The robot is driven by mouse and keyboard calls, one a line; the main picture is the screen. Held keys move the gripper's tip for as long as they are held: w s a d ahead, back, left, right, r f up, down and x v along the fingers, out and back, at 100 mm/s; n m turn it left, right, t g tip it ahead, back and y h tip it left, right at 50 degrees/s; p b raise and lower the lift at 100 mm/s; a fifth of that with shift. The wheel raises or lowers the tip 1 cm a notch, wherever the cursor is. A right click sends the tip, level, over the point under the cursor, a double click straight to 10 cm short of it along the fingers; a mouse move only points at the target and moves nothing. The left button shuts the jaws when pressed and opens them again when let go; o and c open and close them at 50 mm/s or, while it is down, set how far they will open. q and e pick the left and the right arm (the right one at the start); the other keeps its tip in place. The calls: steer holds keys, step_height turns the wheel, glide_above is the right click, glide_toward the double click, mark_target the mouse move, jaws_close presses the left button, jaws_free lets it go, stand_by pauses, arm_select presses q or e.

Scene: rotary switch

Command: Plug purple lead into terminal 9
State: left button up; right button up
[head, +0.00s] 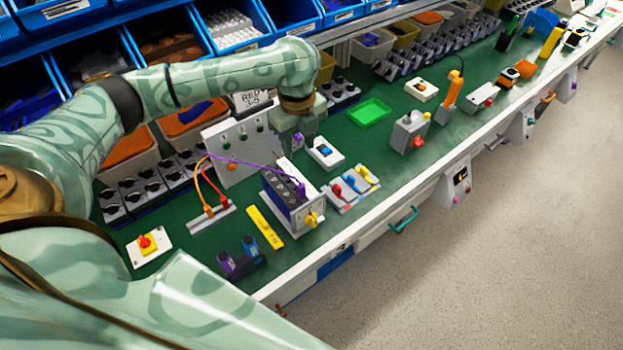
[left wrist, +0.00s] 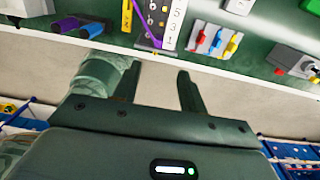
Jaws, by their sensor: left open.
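The purple lead (head: 245,163) runs as a thin cable from near the white panel toward the switch block. A purple plug (head: 300,190) is at the near top edge of the block, and its seating cannot be told. The switch block (head: 276,199) is dark with a pale numbered strip and a yellow knob (head: 312,219). In the left wrist view the strip (left wrist: 174,22) shows 5, 3 and 1; a 9 is not readable. My left gripper (head: 296,130) hangs beyond the block, fingertips unclear there. Its fingers (left wrist: 160,72) are open and empty. My right gripper is not seen.
A white panel (head: 233,160) stands behind the block. Red and orange leads (head: 213,187) rise from a grey strip left of it. A yellow level (head: 265,227), purple-and-blue cylinders (head: 238,258) and coloured levers (head: 352,187) lie close by.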

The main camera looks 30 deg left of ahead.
arm_select(q)
steer(key=b, duration=0.2)
glide_above(301, 186)
steer(key=s, duration=0.2)
step_height(301, 186, down, 6)
steer(key=f, duration=0.1)
steer(key=w+f, duration=0.1)
steer(key=f+b, duration=0.1)
steer(key=shift+w+f, duration=0.2)
steer(key=shift+w, duration=0.2)
steer(key=shift+a+f, duration=0.1)
steer(key=shift+f, duration=0.3)
steer(key=shift+s+f, duration=0.15)
steer(key=shift+f, duration=0.15)
steer(key=f, duration=0.1)
steer(key=f+b, duration=0.1)
steer(key=f, duration=0.1)
steer(key=f+b, duration=0.1)
steer(key=shift+w+f, duration=0.2)
steer(key=shift+w, duration=0.2)
steer(key=shift+s+r, duration=0.15)
steer(key=shift+c, duration=0.3)
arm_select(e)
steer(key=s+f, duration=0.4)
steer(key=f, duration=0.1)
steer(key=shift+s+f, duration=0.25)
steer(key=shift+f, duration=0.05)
